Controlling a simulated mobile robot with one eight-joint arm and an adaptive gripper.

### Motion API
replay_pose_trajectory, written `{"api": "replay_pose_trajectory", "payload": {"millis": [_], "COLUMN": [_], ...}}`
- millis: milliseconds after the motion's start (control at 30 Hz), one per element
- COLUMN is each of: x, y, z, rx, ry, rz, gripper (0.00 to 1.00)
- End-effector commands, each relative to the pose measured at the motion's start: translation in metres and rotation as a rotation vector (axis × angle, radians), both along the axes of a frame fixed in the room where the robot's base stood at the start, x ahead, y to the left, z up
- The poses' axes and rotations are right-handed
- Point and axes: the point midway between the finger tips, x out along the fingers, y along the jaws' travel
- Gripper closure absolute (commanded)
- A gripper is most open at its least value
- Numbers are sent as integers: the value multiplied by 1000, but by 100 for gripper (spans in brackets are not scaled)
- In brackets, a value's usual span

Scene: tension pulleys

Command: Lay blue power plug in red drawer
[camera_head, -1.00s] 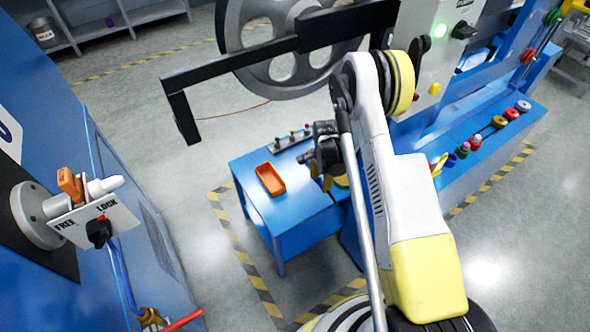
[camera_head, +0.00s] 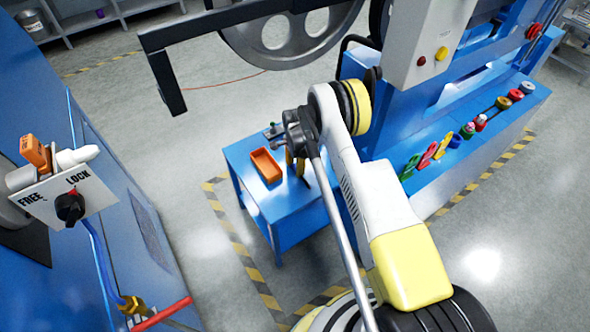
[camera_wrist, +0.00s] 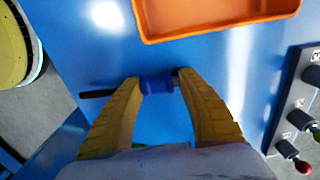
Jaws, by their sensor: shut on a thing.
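My gripper (camera_wrist: 158,85) has yellow fingers shut on a blue plug (camera_wrist: 157,84), which has dark ends sticking out to either side. In the head view my gripper (camera_head: 295,165) is at the right side of an orange-red open tray (camera_head: 266,166), the only drawer-like thing I see, on the blue table. In the wrist view this tray (camera_wrist: 215,33) lies just beyond the fingertips, with the plug outside it, above the blue surface. The plug is not clear in the head view, where the arm and fingers hide it.
The blue table (camera_head: 283,215) carries a row of knobs (camera_wrist: 300,110) right of the tray in the wrist view. Several coloured spools (camera_head: 467,130) stand on a blue ledge to the right. A black bar (camera_head: 230,22) hangs behind. A FREE/LOCK switch panel (camera_head: 62,200) is at left.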

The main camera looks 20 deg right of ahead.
Motion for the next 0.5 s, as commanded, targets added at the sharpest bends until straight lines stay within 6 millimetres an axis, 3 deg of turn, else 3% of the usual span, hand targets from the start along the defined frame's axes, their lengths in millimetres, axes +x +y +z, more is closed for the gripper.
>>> {"api": "replay_pose_trajectory", "payload": {"millis": [267,300,333,367,500], "x": [0,0,0,0,0], "y": [0,0,0,0,0], "z": [-1,-1,-1,-1,-1], "rx": [0,0,0,0,0], "ry": [0,0,0,0,0], "rz": [0,0,0,0,0], "gripper": [88,51,42,35,35]}}
